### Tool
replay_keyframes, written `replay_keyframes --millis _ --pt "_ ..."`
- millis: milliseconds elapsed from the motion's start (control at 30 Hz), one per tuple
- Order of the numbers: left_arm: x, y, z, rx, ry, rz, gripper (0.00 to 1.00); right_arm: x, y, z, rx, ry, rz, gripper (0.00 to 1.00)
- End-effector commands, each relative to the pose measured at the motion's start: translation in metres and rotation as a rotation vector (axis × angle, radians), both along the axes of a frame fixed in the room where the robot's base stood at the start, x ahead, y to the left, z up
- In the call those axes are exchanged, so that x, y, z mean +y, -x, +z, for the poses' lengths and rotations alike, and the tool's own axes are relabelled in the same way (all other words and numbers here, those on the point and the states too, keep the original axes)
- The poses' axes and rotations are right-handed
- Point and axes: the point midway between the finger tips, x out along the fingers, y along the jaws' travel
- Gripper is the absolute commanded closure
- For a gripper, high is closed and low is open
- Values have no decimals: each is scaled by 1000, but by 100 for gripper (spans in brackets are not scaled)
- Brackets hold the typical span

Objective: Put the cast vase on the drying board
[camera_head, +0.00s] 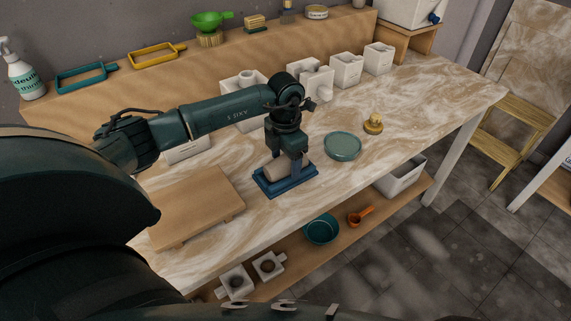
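The cast vase (274,171) looks like a pale beige cylinder lying on its side on a small blue tray (285,187). My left gripper (294,168) points down over the tray, with its fingers at the vase and covering part of it. I cannot tell whether the fingers are closed on it or only around it. The drying board looks like the low wooden board (195,208) on the table, left of the tray, and it is bare. My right gripper does not show.
A round green disc (343,146) and a small yellow-brass item (373,123) sit right of the tray. Several white plaster blocks (346,70) line the table's back. A lower shelf holds a teal bowl (322,229) and an orange scoop (360,216).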

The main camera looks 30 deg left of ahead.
Motion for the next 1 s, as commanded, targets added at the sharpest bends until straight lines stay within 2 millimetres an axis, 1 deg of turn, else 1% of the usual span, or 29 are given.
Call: replay_keyframes --millis 33,67,600,633,833,933,1000 --pt "0 0 0 0 0 0 35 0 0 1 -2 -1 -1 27" --pt "0 0 0 0 0 0 38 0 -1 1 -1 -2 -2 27" --pt "0 0 1 -1 0 0 82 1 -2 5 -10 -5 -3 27" --pt "0 0 1 -1 0 0 83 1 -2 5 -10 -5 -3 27" --pt "0 -1 4 -2 1 0 84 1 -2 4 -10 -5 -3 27" --pt "0 -1 15 -4 2 -1 84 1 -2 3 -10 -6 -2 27" --pt "0 -1 28 -5 0 -1 84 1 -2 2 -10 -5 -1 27"
